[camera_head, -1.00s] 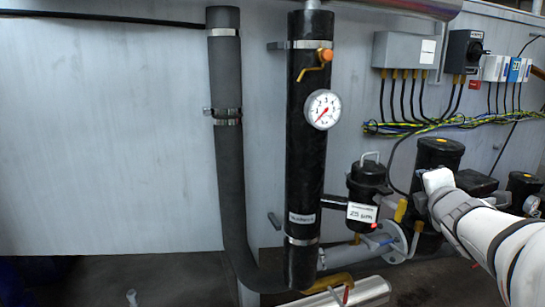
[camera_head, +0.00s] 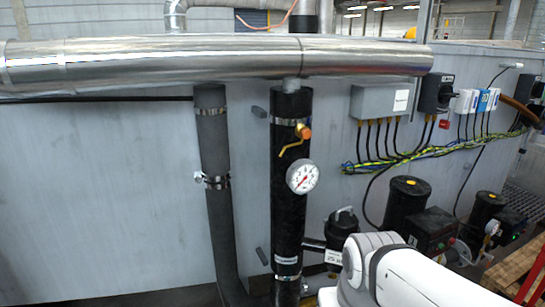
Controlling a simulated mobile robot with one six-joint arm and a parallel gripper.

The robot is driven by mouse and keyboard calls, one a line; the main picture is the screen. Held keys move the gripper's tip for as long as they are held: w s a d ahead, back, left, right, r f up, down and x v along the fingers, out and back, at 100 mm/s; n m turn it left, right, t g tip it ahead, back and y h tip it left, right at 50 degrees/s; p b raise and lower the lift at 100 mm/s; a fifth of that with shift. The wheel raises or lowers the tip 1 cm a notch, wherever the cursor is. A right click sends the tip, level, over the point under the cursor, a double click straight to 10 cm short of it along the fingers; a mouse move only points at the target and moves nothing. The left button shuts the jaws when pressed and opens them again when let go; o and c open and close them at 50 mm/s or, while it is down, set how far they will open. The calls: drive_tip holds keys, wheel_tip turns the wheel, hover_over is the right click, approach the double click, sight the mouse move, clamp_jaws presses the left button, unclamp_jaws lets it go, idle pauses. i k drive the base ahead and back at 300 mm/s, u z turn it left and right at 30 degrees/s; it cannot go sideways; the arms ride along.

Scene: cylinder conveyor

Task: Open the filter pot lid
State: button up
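The filter pot (camera_head: 341,228) is a small black canister right of the tall black pipe. Its lid (camera_head: 345,215) is on top, with a loop handle, and looks closed. A white label (camera_head: 333,257) reading "25" shows on its front, partly cut off by my white arm. My arm covers the pot's lower right side in the picture; I cannot tell whether it touches the pot. My gripper is not in view.
The tall black pipe (camera_head: 289,225) carries a pressure gauge (camera_head: 302,177) and a yellow-handled valve (camera_head: 296,141). A shiny horizontal duct (camera_head: 180,65) crosses above. Grey boxes with cables hang on the wall at right. Black pump units (camera_head: 407,200) stand at the right.

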sight(341, 223)
drive_tip(key=u, duration=1.7)
drive_tip(key=k, duration=0.7)
drive_tip(key=z, duration=1.5)
drive_tip(key=i, duration=1)
drive_tip(key=z, duration=0.1)
